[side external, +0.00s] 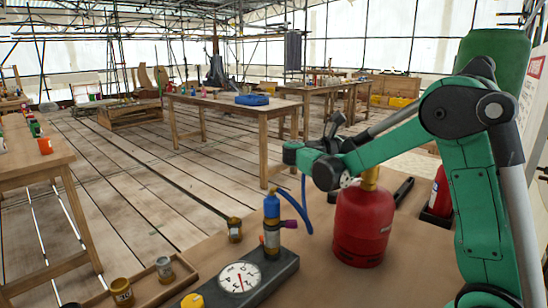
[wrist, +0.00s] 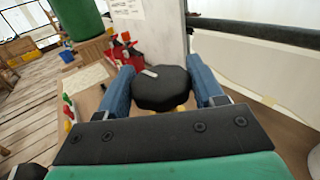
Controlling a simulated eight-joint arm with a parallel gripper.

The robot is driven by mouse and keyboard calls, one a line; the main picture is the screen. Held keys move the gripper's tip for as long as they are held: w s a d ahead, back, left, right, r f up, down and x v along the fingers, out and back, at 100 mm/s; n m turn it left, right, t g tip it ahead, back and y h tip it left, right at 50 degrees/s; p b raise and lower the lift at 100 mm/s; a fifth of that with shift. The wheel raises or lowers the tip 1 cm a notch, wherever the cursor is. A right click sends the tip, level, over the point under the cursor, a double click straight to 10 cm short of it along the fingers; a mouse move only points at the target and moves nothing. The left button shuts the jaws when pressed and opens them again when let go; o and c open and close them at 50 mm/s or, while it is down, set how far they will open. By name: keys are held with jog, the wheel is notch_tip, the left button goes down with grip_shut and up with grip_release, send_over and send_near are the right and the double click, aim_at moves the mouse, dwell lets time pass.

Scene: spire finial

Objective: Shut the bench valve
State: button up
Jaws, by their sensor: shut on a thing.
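A black faceted knob with a pale mark on top (wrist: 161,92) sits between the blue fingers of my gripper (wrist: 161,72) in the wrist view. The fingers are shut on its two sides. A little brass shows beneath it. In the side view, my wrist hangs over a red gas cylinder (side external: 361,228) with a brass neck (side external: 370,177) on the bench (side external: 315,285). My wrist and arm hide the knob and fingertips there, so the knob's seat on the neck does not show clearly.
A blue torch (side external: 271,206) with a blue hose stands left of the cylinder, behind a dial gauge (side external: 240,277). A red extinguisher (side external: 440,188) and a green tank (side external: 495,80) stand at right. Small pots (side external: 122,292) sit at the front left.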

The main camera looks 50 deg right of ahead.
jog(key=shift+m+g+y, duration=0.3)
jog(key=shift+g, duration=0.1)
jog(key=o, duration=1.3)
notch_tip(320, 180, up, 20)
